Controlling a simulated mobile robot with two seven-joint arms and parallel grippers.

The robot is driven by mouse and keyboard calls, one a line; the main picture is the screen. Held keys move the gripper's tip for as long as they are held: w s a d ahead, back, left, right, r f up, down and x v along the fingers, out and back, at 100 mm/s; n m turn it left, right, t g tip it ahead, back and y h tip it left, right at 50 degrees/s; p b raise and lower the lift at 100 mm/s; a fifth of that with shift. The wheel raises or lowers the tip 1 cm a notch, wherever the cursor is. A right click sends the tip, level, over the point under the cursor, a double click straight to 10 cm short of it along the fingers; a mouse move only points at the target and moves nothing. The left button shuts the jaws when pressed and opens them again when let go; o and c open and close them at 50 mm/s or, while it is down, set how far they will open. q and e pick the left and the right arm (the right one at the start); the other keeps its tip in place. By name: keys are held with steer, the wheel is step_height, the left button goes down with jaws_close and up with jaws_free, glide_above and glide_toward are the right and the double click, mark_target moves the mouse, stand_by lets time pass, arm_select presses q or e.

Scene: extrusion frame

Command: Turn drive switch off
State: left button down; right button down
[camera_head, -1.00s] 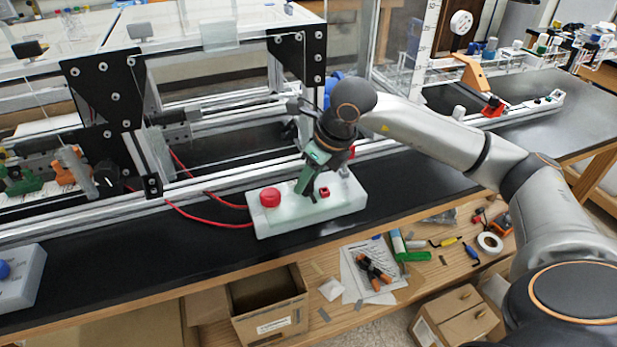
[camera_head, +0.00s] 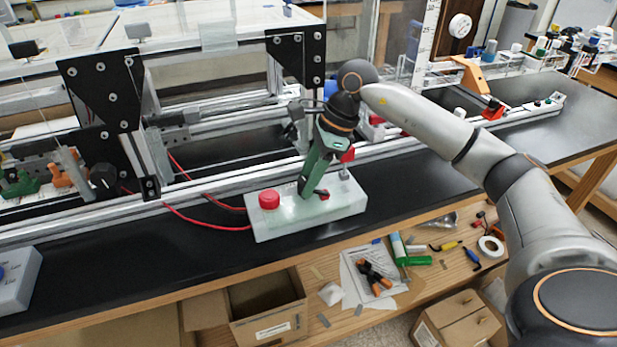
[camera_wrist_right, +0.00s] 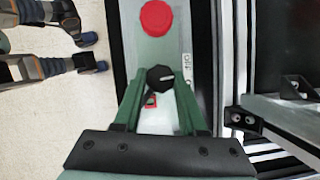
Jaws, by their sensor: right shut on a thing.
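A pale control box (camera_head: 340,205) sits on the black bench top, with a red button (camera_head: 269,199) at its left end. My right gripper (camera_head: 308,192) reaches down, tilted, onto the middle of the box. In the right wrist view its green fingers (camera_wrist_right: 161,82) are shut on a black rotary knob (camera_wrist_right: 160,76) with a pale pointer line, the drive switch. The red button (camera_wrist_right: 156,18) is above it there, a small 0/1 label (camera_wrist_right: 187,62) beside it and a small red part (camera_wrist_right: 151,100) below. In the head view the gripper hides the knob. My left gripper is not in view.
Aluminium rails (camera_head: 215,187) and black bracket plates (camera_head: 103,90) stand behind the box. Red cables (camera_head: 205,222) run to its left side. Loose tools (camera_head: 372,276) and an open cardboard box (camera_head: 268,312) lie below the bench front.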

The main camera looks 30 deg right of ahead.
steer(key=n+g, duration=0.1)
steer(key=n, duration=0.3)
steer(key=shift+w+g, duration=0.2)
steer(key=shift+g, duration=0.2)
steer(key=shift+n+g, duration=0.6)
steer(key=shift+n, duration=1.2)
steer(key=shift+c, duration=2.3)
jaws_free()
steer(key=shift+r, duration=0.1)
steer(key=p+v, duration=0.2)
steer(key=v, duration=1)
steer(key=shift+d, duration=0.15)
